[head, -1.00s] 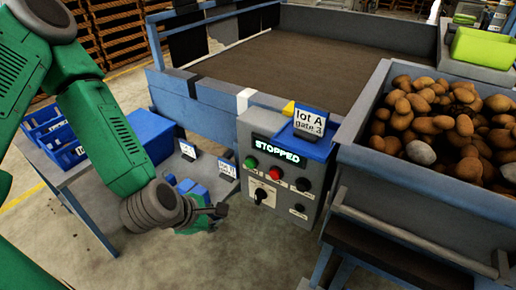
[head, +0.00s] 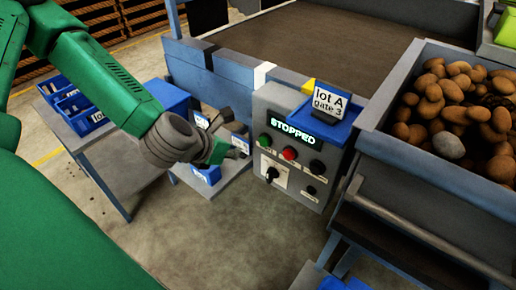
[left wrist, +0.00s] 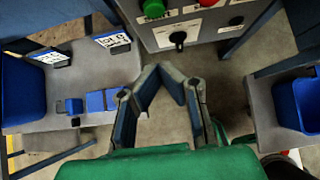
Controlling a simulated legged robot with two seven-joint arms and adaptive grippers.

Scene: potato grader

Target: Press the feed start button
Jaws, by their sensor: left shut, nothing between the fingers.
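The grey control box (head: 318,182) stands at the front of the feed bed, and its display reads STOPPED. A green button (head: 264,140) sits at its left, beside a red button (head: 289,153) and a black knob (head: 316,166). In the left wrist view the green button (left wrist: 154,9) shows at the top edge, beyond the fingers. My left gripper (left wrist: 162,72) is shut and empty, with its fingertips close together. In the head view my left gripper (head: 236,150) is left of the box, apart from the green button. My right gripper is not in view.
A blue tray with a "lot A gate 3" card (head: 330,98) sits on top of the box. A hopper of potatoes (head: 362,150) stands at the right. A low stand with cards and small blue blocks (left wrist: 60,85) is left of my gripper.

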